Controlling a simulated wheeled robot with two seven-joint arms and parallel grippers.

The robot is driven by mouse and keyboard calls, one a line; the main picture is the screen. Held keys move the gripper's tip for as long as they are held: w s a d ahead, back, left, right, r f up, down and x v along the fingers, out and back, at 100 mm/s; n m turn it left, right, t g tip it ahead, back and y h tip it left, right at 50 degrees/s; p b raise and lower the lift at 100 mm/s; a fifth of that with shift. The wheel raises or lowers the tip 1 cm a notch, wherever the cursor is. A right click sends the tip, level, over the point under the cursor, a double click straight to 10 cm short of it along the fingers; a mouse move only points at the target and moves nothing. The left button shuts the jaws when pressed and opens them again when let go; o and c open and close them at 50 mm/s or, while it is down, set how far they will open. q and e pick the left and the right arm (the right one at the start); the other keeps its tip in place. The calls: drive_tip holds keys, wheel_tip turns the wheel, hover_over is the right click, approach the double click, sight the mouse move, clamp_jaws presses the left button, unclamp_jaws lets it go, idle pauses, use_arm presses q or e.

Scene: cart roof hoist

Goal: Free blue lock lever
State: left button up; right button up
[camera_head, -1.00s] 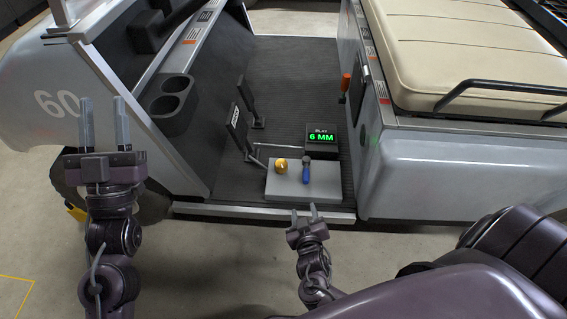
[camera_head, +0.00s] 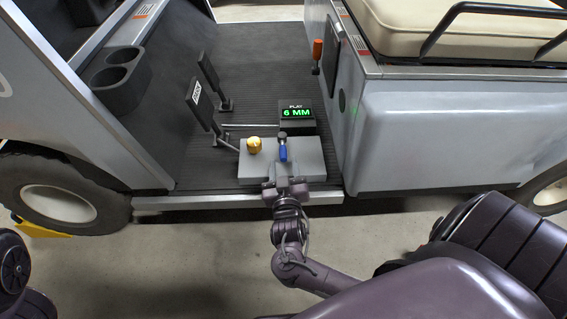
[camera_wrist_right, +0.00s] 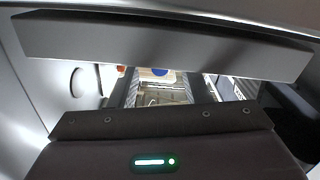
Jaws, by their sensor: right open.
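The blue lock lever (camera_head: 283,152) stands on the grey plate (camera_head: 310,150) on the cart floor, its top end dark. A yellow knob (camera_head: 254,145) sits to its left on the same plate. My right gripper (camera_head: 284,173) is open at the plate's front edge, just in front of the lever. In the right wrist view, a blue patch (camera_wrist_right: 160,72) shows between and beyond the spread fingers (camera_wrist_right: 172,90); a grey bar crosses above. I cannot tell whether a finger touches the lever. My left gripper is out of view.
A display box (camera_head: 297,116) reading "PLAY 6 MM" stands behind the plate. Two pedals (camera_head: 200,100) are at the left, with a rod towards the plate. An orange-topped lever (camera_head: 317,50) stands by the seat box. The cart's sill (camera_head: 170,202) runs along the front.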

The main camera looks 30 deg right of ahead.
sight(283, 148)
drive_tip(key=shift+b+x, duration=0.35)
drive_tip(key=shift+x, duration=1.05)
clamp_jaws()
